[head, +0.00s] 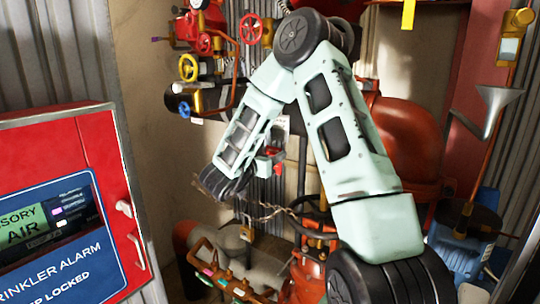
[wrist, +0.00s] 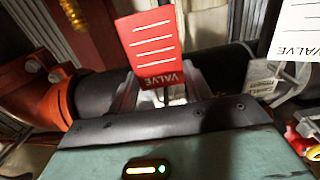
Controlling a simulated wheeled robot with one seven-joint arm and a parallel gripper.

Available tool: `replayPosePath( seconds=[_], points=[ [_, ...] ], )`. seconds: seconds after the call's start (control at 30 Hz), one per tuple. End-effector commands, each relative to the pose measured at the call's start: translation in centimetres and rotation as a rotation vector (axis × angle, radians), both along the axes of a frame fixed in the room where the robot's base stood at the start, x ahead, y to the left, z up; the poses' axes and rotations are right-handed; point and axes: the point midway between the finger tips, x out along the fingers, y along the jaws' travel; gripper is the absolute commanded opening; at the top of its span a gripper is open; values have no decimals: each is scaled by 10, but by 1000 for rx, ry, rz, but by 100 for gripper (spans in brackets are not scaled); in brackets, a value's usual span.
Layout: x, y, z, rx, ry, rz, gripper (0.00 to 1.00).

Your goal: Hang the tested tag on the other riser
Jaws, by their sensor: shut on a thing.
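My gripper (wrist: 155,98) is shut on a red tag (wrist: 151,46) in the wrist view. The tag has white lines and the word VALVE, upside down in this view. Its lower edge sits between the pale fingers. Behind the fingers runs a thick dark pipe (wrist: 98,95) with an orange fitting (wrist: 35,83) at its left. A white tag (wrist: 298,32), also marked VALVE, is at the upper right, and a grey tag (wrist: 262,77) is below it. In the head view my forearm hides most of the gripper. I cannot tell which pipe is the other riser.
In the head view, red handwheels (head: 250,28) and a yellow handwheel (head: 188,67) cluster on pipes at the upper left. A red sprinkler alarm cabinet (head: 98,160) fills the left. A large red tank (head: 405,140) stands behind my arm. A yellow tag (head: 408,14) hangs at the top.

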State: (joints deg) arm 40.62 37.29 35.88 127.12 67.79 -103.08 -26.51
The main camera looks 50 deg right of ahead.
Motion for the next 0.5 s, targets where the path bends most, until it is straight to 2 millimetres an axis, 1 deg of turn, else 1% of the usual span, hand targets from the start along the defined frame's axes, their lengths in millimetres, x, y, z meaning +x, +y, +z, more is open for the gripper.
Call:
replayPosePath(
  seconds=[0.3,0.33,0.37,0.4,0.5],
  points=[
    [0,0,0,0,0,0,29],
    [0,0,0,0,0,0,55],
    [0,0,0,0,0,0,63],
    [0,0,0,0,0,0,74],
    [0,0,0,0,0,0,75]
  ],
)
